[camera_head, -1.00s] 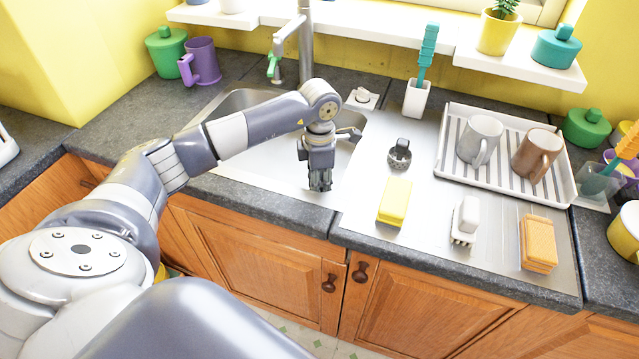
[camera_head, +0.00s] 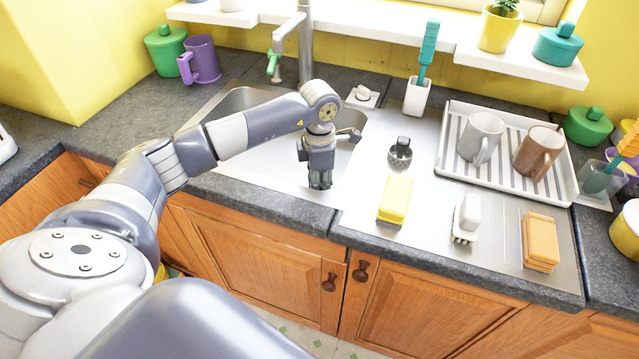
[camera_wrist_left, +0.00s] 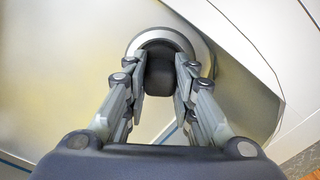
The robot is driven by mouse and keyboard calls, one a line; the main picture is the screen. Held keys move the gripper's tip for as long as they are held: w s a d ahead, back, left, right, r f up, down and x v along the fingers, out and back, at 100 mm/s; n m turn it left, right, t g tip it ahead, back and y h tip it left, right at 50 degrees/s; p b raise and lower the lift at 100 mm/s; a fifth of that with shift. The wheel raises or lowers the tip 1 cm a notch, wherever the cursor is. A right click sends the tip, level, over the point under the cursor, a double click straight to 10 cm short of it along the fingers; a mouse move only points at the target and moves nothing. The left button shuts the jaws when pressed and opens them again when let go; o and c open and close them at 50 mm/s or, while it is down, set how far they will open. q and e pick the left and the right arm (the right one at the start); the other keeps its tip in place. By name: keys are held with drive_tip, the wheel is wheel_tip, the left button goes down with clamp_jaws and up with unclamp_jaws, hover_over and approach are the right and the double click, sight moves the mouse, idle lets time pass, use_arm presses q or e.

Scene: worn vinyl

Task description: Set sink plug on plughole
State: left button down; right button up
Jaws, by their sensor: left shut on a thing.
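A silvery round rim shows around the knob, beyond the fingertips. In the head view the plug is hidden by the gripper, and I cannot tell its height above the metal. The plughole is not visible in either view; my arm covers much of the basin. My right gripper is not in view.
A dark-handled strainer (camera_head: 400,153), yellow sponge (camera_head: 395,200), white brush (camera_head: 467,215) and orange sponges (camera_head: 540,240) lie on the drainer. A rack (camera_head: 452,150) holds two mugs. The tap (camera_head: 304,45) stands behind the basin.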

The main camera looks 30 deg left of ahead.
use_arm(q)
drive_tip(key=shift+f, duration=0.2)
drive_tip(key=c, duration=1.2)
unclamp_jaws()
drive_tip(key=shift+c, duration=0.2)
drive_tip(key=shift+o, duration=0.2)
drive_tip(key=o, duration=1.1)
drive_tip(key=shift+w+f, duration=0.1)
drive_tip(key=shift+f, duration=0.1)
drive_tip(key=shift+d, duration=0.15)
drive_tip(key=shift+c, duration=0.2)
drive_tip(key=shift+r, duration=0.15)
